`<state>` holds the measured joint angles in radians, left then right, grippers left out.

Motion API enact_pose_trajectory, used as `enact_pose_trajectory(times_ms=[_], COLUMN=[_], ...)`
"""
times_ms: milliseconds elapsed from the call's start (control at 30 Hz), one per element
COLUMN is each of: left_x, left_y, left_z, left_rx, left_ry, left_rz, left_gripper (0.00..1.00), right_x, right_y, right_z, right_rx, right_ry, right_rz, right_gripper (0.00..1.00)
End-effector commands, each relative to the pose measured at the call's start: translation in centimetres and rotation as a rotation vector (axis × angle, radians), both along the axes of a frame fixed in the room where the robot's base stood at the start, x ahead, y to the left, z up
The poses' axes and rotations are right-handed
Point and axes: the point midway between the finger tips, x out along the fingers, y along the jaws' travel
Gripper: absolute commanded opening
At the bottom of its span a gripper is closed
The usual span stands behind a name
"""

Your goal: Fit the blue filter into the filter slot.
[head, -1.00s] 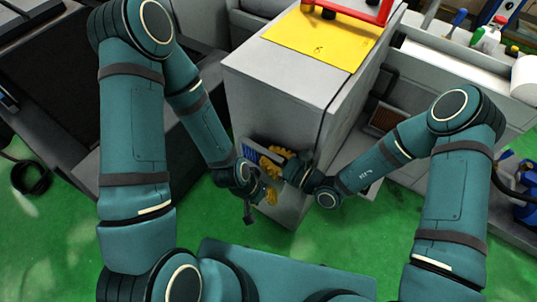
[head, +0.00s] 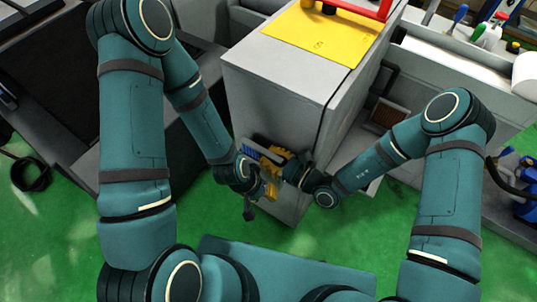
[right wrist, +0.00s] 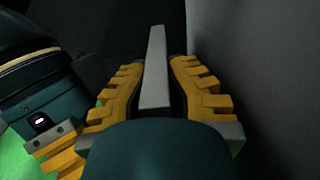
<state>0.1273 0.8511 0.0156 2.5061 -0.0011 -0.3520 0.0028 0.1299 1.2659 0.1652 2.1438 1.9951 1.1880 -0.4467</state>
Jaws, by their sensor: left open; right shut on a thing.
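The blue filter (head: 250,153) shows as a small blue patch at the lower front of the grey cabinet, partly hidden by my grippers. My right gripper (head: 279,160) is shut on the filter at the cabinet face. In the right wrist view a long grey bar (right wrist: 155,70), seemingly the filter's edge, stands between its yellow fingers. The filter slot appears to be the dark opening around the filter, mostly hidden; how far in the filter sits I cannot tell. My left gripper (head: 270,188) is open, just below the filter; its yellow finger (right wrist: 55,150) also shows in the right wrist view.
The grey cabinet (head: 285,75) has a yellow sheet (head: 315,35) and a red handle (head: 360,8) on top. A grey machine body stands behind my left arm. Green floor (head: 60,250) is open in front.

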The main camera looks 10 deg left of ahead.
Motion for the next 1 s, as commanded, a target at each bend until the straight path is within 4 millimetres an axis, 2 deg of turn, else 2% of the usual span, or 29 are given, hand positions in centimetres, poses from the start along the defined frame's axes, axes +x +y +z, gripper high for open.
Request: enact_pose_trajectory(times_ms=[567,600,633,1000], left_x=[0.0,0.0,0.0,0.1], left_y=[0.0,0.0,0.0,0.0], left_z=[0.0,0.0,0.0,0.0], left_rx=[0.0,0.0,0.0,-0.001], left_ry=[0.0,0.0,0.0,-0.002], left_rz=[0.0,0.0,0.0,0.0], left_gripper=[0.34,0.34,0.34,0.34], right_x=[0.0,0.0,0.0,-0.2], right_y=[0.0,0.0,0.0,-0.3], right_z=[-1.3,-1.2,-1.2,-1.2], right_rx=[0.001,0.001,0.001,0.0], right_ry=[0.0,0.0,0.0,0.001], right_rz=[0.001,0.001,0.001,0.003], right_gripper=[0.0,0.28,0.39,0.39])
